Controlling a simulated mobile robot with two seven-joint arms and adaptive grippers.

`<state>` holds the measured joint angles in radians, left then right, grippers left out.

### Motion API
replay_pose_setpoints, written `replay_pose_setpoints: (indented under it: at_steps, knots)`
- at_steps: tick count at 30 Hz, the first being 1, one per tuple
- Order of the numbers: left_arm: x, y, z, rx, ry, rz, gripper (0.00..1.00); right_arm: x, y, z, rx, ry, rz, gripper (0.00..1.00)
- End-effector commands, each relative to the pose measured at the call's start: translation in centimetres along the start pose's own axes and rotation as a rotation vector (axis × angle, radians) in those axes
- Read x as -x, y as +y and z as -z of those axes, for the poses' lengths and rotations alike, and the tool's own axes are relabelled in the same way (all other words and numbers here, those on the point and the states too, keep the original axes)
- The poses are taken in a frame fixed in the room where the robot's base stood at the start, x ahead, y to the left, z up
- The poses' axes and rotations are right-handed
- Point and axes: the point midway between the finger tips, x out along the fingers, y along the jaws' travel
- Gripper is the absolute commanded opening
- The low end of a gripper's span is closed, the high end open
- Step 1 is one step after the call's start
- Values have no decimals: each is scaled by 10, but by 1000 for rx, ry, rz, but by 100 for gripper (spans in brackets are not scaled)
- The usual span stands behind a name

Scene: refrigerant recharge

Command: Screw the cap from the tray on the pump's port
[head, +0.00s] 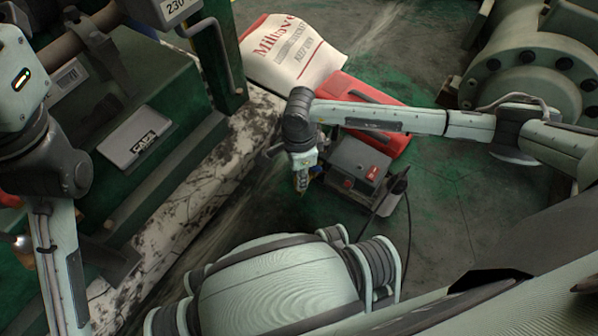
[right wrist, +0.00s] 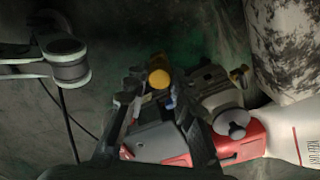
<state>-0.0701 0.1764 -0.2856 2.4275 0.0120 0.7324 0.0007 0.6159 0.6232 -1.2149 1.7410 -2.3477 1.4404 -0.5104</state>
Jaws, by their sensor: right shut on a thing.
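The pump (head: 357,168), a grey box with a red switch, stands on the floor in the middle of the head view. In the right wrist view its grey and red body (right wrist: 160,143) lies behind my fingers. My right gripper (head: 302,180) points down just left of the pump. In the right wrist view my right gripper (right wrist: 158,88) is shut on the yellow cap (right wrist: 158,78). I cannot tell whether the cap touches the pump's port. The grey tray (head: 120,152), labelled CAPS, sits on the green bench at the left. My left gripper does not show.
A red case (head: 345,86) and a white sack (head: 285,52) lie on the floor behind the pump. A dark cable (head: 408,235) runs from the pump. A pale worn beam (head: 185,215) edges the green bench. Large flanged pipework (head: 530,70) stands at the upper right.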

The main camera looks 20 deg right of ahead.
Motion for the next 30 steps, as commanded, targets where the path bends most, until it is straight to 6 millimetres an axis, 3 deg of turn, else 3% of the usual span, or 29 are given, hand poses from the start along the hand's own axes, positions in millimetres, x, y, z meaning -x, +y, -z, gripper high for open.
replay_pose_setpoints:
  at_steps: [5, 15, 25, 30]
  knots:
    - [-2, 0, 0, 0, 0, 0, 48, 0, 0, 0, -25, 0, 0, 0]
    - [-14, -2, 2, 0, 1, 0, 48, 0, 0, 0, -305, 1, -1, 0]
    - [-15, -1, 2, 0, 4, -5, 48, 0, 0, 0, -324, 1, -1, 0]
    - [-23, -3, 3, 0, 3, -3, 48, 2, 0, 0, -456, 0, -2, 0]
